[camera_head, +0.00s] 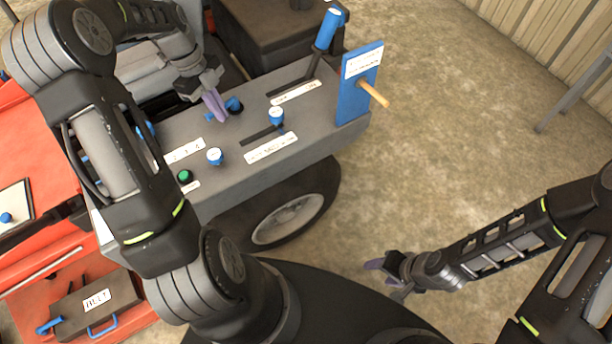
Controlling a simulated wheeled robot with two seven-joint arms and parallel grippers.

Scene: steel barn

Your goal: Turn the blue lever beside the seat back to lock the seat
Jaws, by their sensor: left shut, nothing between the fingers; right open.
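A short blue lever (235,104) sits on the dark grey console next to the grey seat (138,62). The seat is largely hidden behind my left arm. My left gripper (217,106) is shut and empty, its purple fingertips pointing down right beside the blue lever; I cannot tell whether they touch it. My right gripper (380,270) is open and empty, low over the floor to the right of the wheel.
A wheel (290,215) stands below.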

